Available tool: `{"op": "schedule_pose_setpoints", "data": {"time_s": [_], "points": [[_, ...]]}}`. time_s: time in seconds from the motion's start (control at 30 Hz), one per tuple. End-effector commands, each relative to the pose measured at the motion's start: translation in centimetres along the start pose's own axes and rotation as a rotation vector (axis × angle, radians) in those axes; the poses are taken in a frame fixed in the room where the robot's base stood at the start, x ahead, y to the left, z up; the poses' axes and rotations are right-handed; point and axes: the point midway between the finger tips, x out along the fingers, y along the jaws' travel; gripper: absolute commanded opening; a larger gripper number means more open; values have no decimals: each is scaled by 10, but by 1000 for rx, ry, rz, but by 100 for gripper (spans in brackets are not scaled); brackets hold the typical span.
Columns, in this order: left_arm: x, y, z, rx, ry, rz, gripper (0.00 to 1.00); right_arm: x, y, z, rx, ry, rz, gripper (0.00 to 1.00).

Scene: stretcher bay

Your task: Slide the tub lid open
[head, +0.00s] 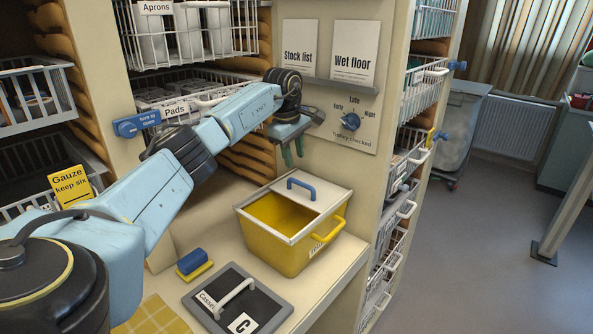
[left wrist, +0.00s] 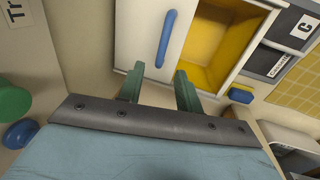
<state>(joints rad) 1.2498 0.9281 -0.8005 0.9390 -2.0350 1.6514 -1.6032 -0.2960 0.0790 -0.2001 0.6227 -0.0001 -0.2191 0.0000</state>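The yellow tub (head: 290,251) stands on the cream counter. Its white lid (head: 322,193) covers the back right part of the top, and the rest is open, showing an empty-looking yellow inside. A blue handle (head: 301,188) stands on the lid. My left gripper (head: 294,157) hangs above the tub's back edge, fingers down, apart from the handle. In the left wrist view, my left gripper (left wrist: 160,88) has its two green fingers spread with nothing between them. The blue handle (left wrist: 165,39) lies ahead of the gap, and the lid (left wrist: 190,20) shows around it. My right gripper is not in view.
A dark board with a white handle (head: 237,299) and a blue-and-yellow block (head: 193,264) lie on the counter before the tub. A wall panel with a blue knob (head: 350,122) is behind my left gripper. Wire baskets (head: 190,33) are above left.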

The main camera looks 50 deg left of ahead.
Motion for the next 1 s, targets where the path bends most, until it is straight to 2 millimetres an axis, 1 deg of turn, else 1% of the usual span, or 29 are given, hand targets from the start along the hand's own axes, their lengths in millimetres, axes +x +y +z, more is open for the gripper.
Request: {"op": "schedule_pose_setpoints", "data": {"time_s": [0.03,0.1,0.2,0.3,0.4,0.8,0.87,1.0], "points": [[-12,1,0,0,0,5,35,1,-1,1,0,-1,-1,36],[-26,1,0,-1,0,5,35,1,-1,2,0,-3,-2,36],[-42,1,0,0,-1,4,35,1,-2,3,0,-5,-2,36],[-51,0,0,0,-1,1,35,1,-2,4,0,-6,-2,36],[-57,0,0,0,-1,1,35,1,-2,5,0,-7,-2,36],[-56,0,0,0,-1,0,35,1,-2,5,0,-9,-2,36],[-52,0,0,0,-1,-1,35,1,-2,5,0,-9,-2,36],[-35,-1,0,0,-2,-3,35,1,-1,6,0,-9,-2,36]]}}
